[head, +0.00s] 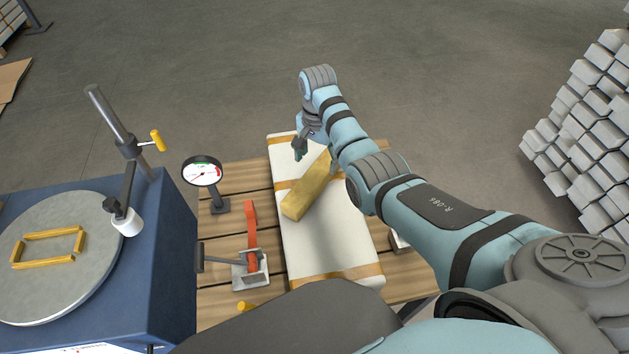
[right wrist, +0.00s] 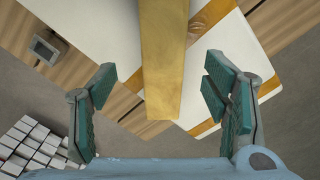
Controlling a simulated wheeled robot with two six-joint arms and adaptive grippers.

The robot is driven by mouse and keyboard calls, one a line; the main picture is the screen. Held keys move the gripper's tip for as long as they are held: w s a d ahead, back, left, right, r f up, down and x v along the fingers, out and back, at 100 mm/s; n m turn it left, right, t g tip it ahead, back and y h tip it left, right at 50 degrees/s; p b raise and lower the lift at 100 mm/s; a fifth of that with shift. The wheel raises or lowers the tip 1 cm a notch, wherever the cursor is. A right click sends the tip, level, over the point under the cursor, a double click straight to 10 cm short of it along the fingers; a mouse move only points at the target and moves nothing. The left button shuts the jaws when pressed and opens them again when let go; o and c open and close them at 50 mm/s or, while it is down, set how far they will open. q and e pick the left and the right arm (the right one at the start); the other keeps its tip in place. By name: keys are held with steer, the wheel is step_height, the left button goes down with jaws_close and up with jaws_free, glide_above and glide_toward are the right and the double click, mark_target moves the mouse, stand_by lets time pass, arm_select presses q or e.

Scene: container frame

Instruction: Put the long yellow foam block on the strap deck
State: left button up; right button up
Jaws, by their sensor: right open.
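The long yellow foam block (head: 305,190) lies diagonally across a white deck with tan straps (head: 325,250), which looks like the strap deck. My right gripper (head: 299,152) is at the block's far end, its fingers partly hidden by my arm. In the right wrist view the open fingers (right wrist: 160,95) stand on either side of the block (right wrist: 163,60), with a gap on each side. The white deck (right wrist: 105,25) lies beyond it. I cannot tell whether the block's underside fully touches the deck. My left gripper is not in view.
The deck lies on wooden slats (head: 220,302). Left of it stand a red-handled clamp (head: 251,240) and a dial gauge (head: 202,173). A blue machine with a round grey plate (head: 95,220) is at the left. Grey blocks (head: 590,130) are stacked at the right.

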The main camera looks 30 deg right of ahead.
mark_target(314, 176)
steer(key=f, duration=0.2)
steer(key=f+b, duration=0.1)
steer(key=f, duration=0.4)
steer(key=shift+a+f+b, duration=0.3)
steer(key=shift+a+b, duration=0.05)
steer(key=shift+a, duration=0.05)
steer(key=shift+r, duration=0.1)
steer(key=shift+c, duration=0.4)
steer(key=c, duration=1)
